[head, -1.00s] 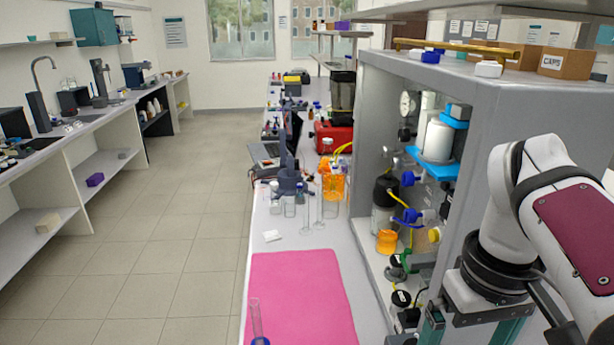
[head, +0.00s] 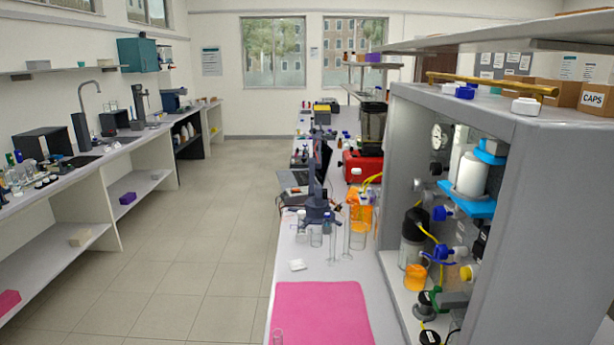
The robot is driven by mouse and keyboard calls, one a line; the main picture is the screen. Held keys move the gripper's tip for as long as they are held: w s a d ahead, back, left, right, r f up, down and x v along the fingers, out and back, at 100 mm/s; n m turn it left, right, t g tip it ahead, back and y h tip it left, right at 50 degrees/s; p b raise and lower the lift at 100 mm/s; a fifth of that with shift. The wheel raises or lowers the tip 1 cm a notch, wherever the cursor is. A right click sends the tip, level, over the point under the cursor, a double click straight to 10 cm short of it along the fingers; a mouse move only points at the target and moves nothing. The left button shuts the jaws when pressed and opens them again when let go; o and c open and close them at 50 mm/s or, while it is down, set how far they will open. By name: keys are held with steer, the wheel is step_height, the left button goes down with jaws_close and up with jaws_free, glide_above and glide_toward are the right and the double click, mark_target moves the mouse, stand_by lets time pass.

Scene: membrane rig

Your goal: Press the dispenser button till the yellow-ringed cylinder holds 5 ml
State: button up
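My gripper and arm are out of view. The grey rig cabinet (head: 409,150) at right holds a white vessel (head: 472,174) on a blue bracket, with tubing and valves. I cannot tell which part is the dispenser button.
The pink mat (head: 320,315) lies flat and mostly bare on the bench. A white piece (head: 297,265), clear beakers (head: 316,238), an orange container (head: 360,213) and a red case (head: 362,167) stand behind it.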

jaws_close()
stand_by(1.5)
